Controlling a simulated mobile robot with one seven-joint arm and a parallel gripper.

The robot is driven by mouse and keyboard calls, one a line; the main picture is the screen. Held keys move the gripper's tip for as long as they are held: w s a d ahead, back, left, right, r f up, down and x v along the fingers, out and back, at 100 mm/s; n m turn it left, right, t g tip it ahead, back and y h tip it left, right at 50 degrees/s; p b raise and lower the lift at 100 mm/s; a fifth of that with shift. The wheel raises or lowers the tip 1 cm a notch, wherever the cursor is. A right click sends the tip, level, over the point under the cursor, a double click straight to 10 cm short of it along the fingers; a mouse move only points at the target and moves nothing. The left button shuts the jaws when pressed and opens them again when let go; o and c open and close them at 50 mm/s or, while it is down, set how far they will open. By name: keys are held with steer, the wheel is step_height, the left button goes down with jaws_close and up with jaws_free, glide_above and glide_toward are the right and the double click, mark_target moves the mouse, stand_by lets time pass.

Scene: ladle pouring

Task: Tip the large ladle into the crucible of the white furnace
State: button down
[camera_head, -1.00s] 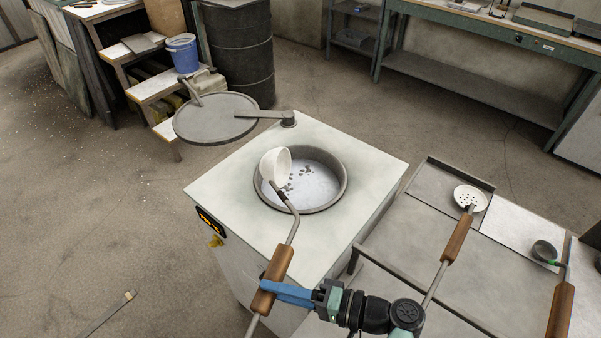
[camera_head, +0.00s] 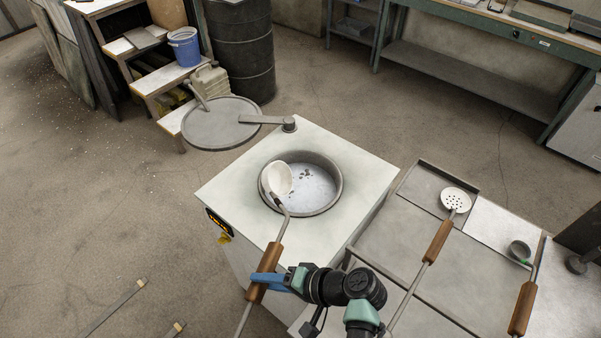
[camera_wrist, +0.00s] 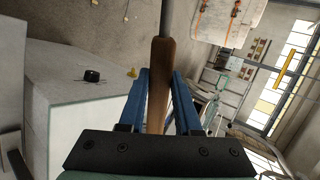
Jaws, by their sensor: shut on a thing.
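The white furnace (camera_head: 235,190) stands in the middle of the head view, with its round crucible (camera_head: 335,192) open at the top. The grey liquid surface (camera_head: 313,190) inside has dark flecks on it. The large ladle (camera_head: 277,179) has its pale bowl tilted over the left part of the crucible opening. Its wooden handle (camera_head: 264,273) is held by my gripper (camera_head: 265,284), whose blue fingers are shut on it. In the wrist view the wooden handle (camera_wrist: 159,85) lies between the blue fingers (camera_wrist: 160,100). The inside of the bowl looks empty and pale.
The furnace lid (camera_head: 220,122) is swung aside at the back left. A steel table (camera_head: 440,270) on the right holds a perforated skimmer (camera_head: 455,200) and a small dark ladle (camera_head: 519,251). Steps, a blue bucket (camera_head: 185,47) and a dark drum (camera_head: 240,50) stand behind.

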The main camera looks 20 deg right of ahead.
steer(key=a+r+g+h+p, duration=0.1)
steer(key=h+p, duration=0.1)
steer(key=p, duration=0.2)
steer(key=w+a+r+g+h+p, duration=0.1)
steer(key=r+h+p, duration=0.1)
steer(key=p, duration=0.2)
steer(key=shift+a+g+p, duration=0.35)
steer(key=shift+g+p, duration=0.05)
steer(key=shift+a+f+h+p, duration=0.1)
steer(key=shift+f+h+p, duration=0.05)
steer(key=shift+h+p, duration=0.2)
steer(key=a+r+g+h, duration=0.1)
steer(key=a+r+g+h+p, duration=0.1)
steer(key=h, duration=0.1)
steer(key=w+a+r+g+h, duration=0.1)
steer(key=r, duration=0.1)
steer(key=shift+w+a+r+m+h+p, duration=0.1)
steer(key=shift+m+h+p, duration=0.15)
steer(key=shift+m+p, duration=0.05)
